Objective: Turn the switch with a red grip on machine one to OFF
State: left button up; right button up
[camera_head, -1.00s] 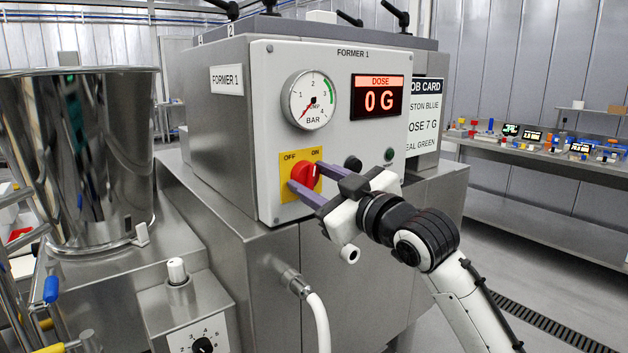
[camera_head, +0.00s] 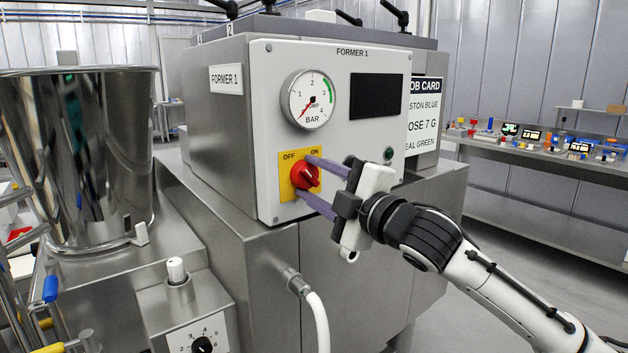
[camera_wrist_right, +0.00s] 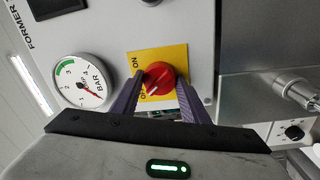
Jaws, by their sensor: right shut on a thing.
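The switch's red grip (camera_head: 304,176) sits on a yellow plate (camera_head: 287,190) marked OFF and ON, on the front panel of FORMER 1. My right gripper (camera_head: 303,177) is shut on the red grip, with one purple finger above it and one below. The right wrist view also shows the red grip (camera_wrist_right: 158,77) between the two fingers (camera_wrist_right: 156,84). There, a white mark on the grip lies on the side of the OFF lettering, which a finger partly covers. The dose display (camera_head: 376,96) is dark. My left gripper is not in view.
A pressure gauge (camera_head: 308,99) sits above the switch and a green button (camera_head: 388,153) to its right. A steel hopper (camera_head: 95,150) stands at left. A hose (camera_head: 318,315) leaves the cabinet below. A bench (camera_head: 540,160) with small items is far right.

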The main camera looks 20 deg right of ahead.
jog(key=shift+n, duration=0.6)
jog(key=o, duration=1.1)
jog(key=shift+c, duration=0.2)
jog(key=shift+s, duration=0.1)
jog(key=b+v, duration=0.2)
jog(key=v, duration=0.8)
jog(key=shift+b, duration=0.35)
